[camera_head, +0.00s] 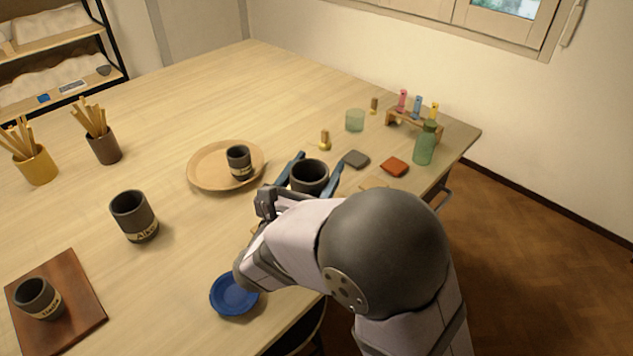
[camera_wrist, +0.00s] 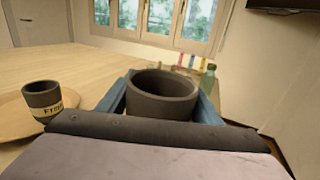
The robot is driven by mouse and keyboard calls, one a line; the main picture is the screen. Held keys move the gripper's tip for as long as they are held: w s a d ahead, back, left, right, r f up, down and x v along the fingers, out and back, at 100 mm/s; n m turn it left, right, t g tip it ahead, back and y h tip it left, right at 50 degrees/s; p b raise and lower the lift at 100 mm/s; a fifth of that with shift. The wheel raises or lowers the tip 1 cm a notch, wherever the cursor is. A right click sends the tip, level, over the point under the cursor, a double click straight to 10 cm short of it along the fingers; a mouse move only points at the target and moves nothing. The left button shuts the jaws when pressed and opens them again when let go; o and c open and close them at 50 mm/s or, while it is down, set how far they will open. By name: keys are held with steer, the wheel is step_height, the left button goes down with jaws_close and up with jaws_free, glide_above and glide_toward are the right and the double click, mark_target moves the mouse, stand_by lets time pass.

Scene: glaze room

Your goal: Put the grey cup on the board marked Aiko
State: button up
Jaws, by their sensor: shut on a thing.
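My gripper (camera_head: 318,165) is shut on a dark grey cup (camera_head: 310,182), which is upright between the blue fingers; it also shows in the wrist view (camera_wrist: 162,100). No label shows on this cup, and its base is hidden, so I cannot tell whether it touches the table. Another dark cup (camera_head: 131,208), with a label that seems to read Aiko, stands on bare table to the left. A round pale wooden board (camera_head: 205,172) bears a small labelled dark cup (camera_head: 238,158). A red-brown square board (camera_head: 75,275) bears another labelled cup (camera_head: 36,296). I see no name on either board.
A blue dish (camera_head: 234,296) lies near the front edge. Grey (camera_head: 355,159) and red (camera_head: 394,168) tiles, a green bottle (camera_head: 425,145), a green glass (camera_head: 355,120) and a vial rack (camera_head: 413,124) stand right. Tool pots (camera_head: 103,147) stand left. The far table is clear.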

steer(key=shift+f, duration=1.95)
steer(key=shift+f, duration=0.15)
steer(key=shift+f, duration=0.1)
steer(key=o, duration=1.2)
steer(key=shift+o, duration=0.2)
steer(key=shift+r, duration=0.25)
steer(key=shift+s+a+f, duration=0.1)
steer(key=shift+s+a, duration=0.05)
steer(key=shift+s, duration=0.1)
steer(key=b+v, duration=0.2)
steer(key=v, duration=0.9)
steer(key=shift+s, duration=0.2)
